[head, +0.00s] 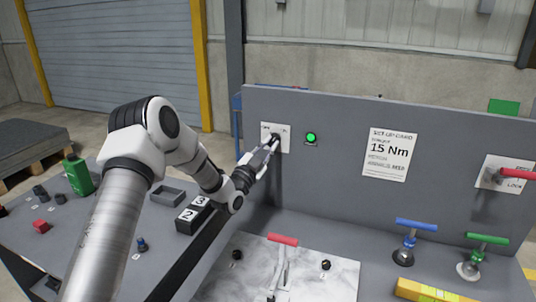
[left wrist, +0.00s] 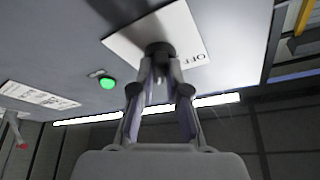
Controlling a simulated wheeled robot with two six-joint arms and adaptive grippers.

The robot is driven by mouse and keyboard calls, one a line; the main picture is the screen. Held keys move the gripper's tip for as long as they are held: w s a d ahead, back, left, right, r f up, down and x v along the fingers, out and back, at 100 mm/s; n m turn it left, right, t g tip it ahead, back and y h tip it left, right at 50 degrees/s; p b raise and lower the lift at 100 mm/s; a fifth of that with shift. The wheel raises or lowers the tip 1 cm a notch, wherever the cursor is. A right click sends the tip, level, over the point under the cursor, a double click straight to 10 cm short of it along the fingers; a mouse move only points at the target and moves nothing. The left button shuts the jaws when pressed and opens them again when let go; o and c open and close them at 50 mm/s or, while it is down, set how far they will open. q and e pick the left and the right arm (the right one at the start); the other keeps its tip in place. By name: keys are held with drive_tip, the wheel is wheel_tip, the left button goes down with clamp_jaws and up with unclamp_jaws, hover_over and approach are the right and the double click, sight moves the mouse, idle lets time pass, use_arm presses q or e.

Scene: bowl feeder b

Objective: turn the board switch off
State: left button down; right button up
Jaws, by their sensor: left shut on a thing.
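The board switch is a black knob (left wrist: 158,48) on a white plate (head: 283,130) at the left of the upright grey board. The plate also shows in the left wrist view (left wrist: 185,24), where the word OFF is readable. My left gripper (head: 270,145) reaches the plate from the lower left. In the left wrist view its fingers (left wrist: 160,75) are shut on the knob. The fingers hide much of the knob, so I cannot tell which way it points. A green lamp (head: 311,138) beside the plate is lit. My right gripper is not in view.
The board (head: 340,190) carries a notice reading 15 Nm (head: 389,155) and a red lever (head: 518,173) at the right. Below stand a red-handled lever (head: 283,240), a blue T-handle (head: 416,225) and a green T-handle (head: 487,239). A green container (head: 78,174) stands at left.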

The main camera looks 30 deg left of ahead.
use_arm(q)
drive_tip(key=n+y+b, duration=0.2)
drive_tip(key=n+b, duration=0.1)
drive_tip(key=n, duration=0.1)
drive_tip(key=n+y+b, duration=0.2)
drive_tip(key=n+b, duration=0.2)
drive_tip(key=n, duration=0.1)
drive_tip(key=n+y+b, duration=0.3)
drive_tip(key=n+b, duration=0.1)
drive_tip(key=shift+w+d, duration=0.15)
drive_tip(key=shift+d, duration=0.15)
drive_tip(key=shift+n+g+y+b, duration=0.3)
drive_tip(key=shift+n+g+b, duration=0.15)
drive_tip(key=shift+n, duration=0.35)
drive_tip(key=n+b, duration=0.1)
drive_tip(key=n+g+y+b, duration=0.1)
drive_tip(key=n, duration=0.1)
drive_tip(key=shift+d+r+n+y, duration=0.1)
drive_tip(key=shift+r+n+y, duration=0.05)
drive_tip(key=shift+n+y, duration=0.15)
drive_tip(key=shift+r+n+g+y+b, duration=0.1)
drive_tip(key=shift+n+g+y+b, duration=0.25)
drive_tip(key=shift+n, duration=0.6)
drive_tip(key=shift+r+n+g+y+b, duration=0.15)
drive_tip(key=shift+n+g+b, duration=0.2)
drive_tip(key=shift+n, duration=0.6)
